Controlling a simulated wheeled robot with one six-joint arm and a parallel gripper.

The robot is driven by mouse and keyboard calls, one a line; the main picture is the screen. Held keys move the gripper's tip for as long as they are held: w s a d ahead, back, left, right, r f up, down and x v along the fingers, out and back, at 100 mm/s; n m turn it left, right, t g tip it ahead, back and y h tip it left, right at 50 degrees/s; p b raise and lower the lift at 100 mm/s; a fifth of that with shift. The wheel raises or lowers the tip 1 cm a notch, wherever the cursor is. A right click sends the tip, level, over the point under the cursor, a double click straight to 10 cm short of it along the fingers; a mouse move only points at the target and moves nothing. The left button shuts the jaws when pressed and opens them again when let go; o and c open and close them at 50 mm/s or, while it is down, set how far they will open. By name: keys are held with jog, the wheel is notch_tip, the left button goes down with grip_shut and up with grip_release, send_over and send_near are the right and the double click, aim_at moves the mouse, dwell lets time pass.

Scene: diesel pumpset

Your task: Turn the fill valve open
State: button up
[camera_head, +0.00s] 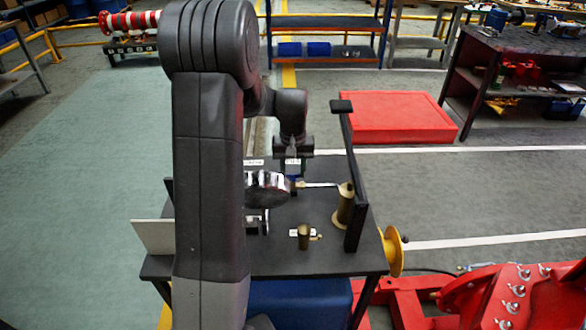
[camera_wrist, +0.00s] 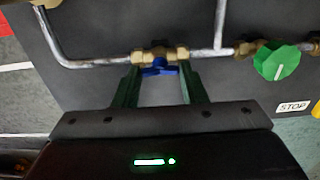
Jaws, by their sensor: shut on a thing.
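A brass valve (camera_wrist: 153,54) with a small blue handle (camera_wrist: 160,68) sits in a grey pipe in the wrist view. I take it to be the fill valve, though no label for it is readable. My gripper (camera_wrist: 160,74) has one green finger on each side of the blue handle and is shut on it. The handle looks roughly in line with the pipe; its exact angle is hard to tell. In the head view my gripper (camera_head: 292,176) points down over the dark bench, with a bit of blue at its fingertips. My arm hides the bench's left part.
A green knob (camera_wrist: 276,62) sits right of the valve, near a STOP label (camera_wrist: 294,107). On the bench (camera_head: 285,262) stand a brass cylinder (camera_head: 345,206), a smaller brass piece (camera_head: 304,237) and a dark upright post (camera_head: 354,190). A red platform (camera_head: 398,118) lies beyond.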

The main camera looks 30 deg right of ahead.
dwell(0.4)
jog(key=o, duration=1)
notch_tip(320, 180, up, 14)
jog(key=shift+f, duration=0.15)
notch_tip(320, 180, down, 14)
jog(key=shift+r, duration=0.1)
dwell(0.5)
jog(key=shift+r, duration=0.1)
